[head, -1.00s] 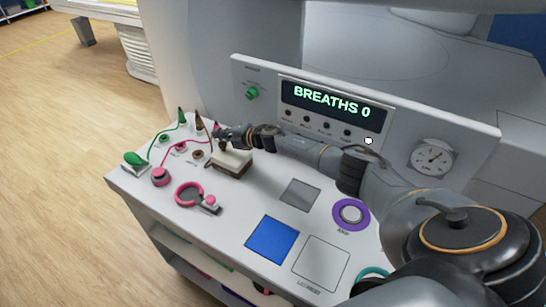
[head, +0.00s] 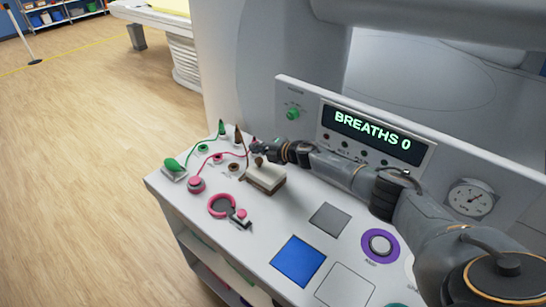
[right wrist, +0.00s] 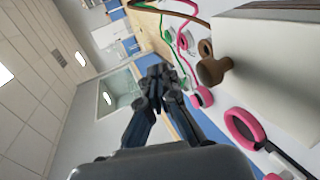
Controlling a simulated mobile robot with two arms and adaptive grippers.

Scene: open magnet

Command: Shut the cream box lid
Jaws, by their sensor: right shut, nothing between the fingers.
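The cream box (head: 264,182) has a cream top over a brown lower part and sits on the white console. From these frames I cannot tell whether its lid is fully down. In the right wrist view its cream side (right wrist: 275,75) fills the right, with a brown knob-like piece (right wrist: 212,68) beside it. My right gripper (head: 260,148) is at the box's far side, just above it in the head view. Its fingers (right wrist: 160,80) are together and empty in the right wrist view. Whether it touches the box is unclear. My left gripper is out of view.
Pink and green cables with plugs (head: 174,165) lie left of the box. A pink ring (head: 222,206) lies in front of it. A grey square (head: 329,218), a blue square (head: 298,262) and a purple-ringed button (head: 380,245) are to the right. The display panel (head: 365,138) stands behind.

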